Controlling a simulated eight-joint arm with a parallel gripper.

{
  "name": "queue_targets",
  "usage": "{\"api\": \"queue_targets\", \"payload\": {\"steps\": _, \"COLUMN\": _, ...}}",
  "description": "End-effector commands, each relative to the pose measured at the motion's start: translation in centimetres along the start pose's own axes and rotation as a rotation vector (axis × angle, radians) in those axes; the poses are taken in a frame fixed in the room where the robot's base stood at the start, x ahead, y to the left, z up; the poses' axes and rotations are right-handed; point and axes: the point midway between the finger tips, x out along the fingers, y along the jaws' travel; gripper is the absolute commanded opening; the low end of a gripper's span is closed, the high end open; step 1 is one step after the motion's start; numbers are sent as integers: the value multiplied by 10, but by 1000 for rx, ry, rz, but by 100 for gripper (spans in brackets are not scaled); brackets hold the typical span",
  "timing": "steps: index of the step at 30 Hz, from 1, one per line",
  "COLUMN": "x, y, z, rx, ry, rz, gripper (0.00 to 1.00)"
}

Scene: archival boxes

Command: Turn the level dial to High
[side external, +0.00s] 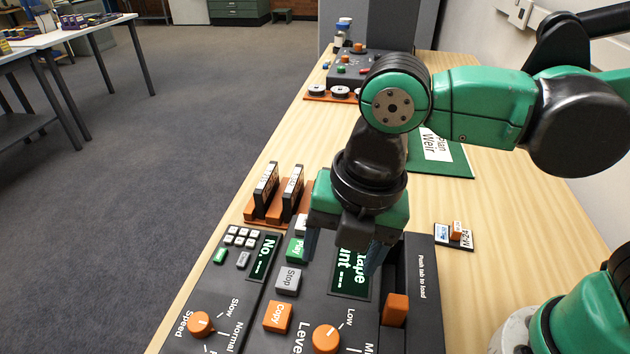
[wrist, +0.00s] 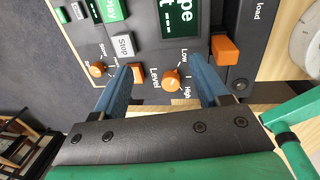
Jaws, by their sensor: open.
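The orange level dial (side external: 326,338) sits on the dark control panel near the bottom edge of the side view. It also shows in the wrist view (wrist: 171,79), with "Level" printed on its left, "Low" at its upper right and "High" at its lower right. I cannot tell for sure which label its pointer faces. My gripper (side external: 343,256) is open, with its blue fingers pointing down above the panel. In the wrist view the fingers (wrist: 162,74) lie on either side of the dial, apart from it, with nothing between them in grasp.
Close by on the panel are an orange Copy button (side external: 277,316), a grey Stop button (side external: 288,280), a lit green display (side external: 346,285) and an orange tab (side external: 395,309). An orange Speed dial (side external: 201,324) is on the left unit. Upright cartridges (side external: 266,191) stand behind.

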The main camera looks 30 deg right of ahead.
Motion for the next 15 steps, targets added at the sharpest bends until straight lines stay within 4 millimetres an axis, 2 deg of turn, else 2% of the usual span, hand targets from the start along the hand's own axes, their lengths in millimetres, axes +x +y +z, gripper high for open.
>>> {"api": "queue_targets", "payload": {"steps": 1, "x": 1, "y": 4, "z": -17, "rx": -190, "ry": 15, "rz": -35, "gripper": 68}}
{"api": "queue_targets", "payload": {"steps": 3, "x": 2, "y": 5, "z": -34, "rx": -415, "ry": 35, "rz": -75, "gripper": 68}}
{"api": "queue_targets", "payload": {"steps": 6, "x": 3, "y": 6, "z": -50, "rx": -634, "ry": 58, "rz": -113, "gripper": 68}}
{"api": "queue_targets", "payload": {"steps": 9, "x": 5, "y": 5, "z": -57, "rx": -741, "ry": 71, "rz": -130, "gripper": 68}}
{"api": "queue_targets", "payload": {"steps": 15, "x": 20, "y": 3, "z": -59, "rx": -766, "ry": 74, "rz": -134, "gripper": 68}}
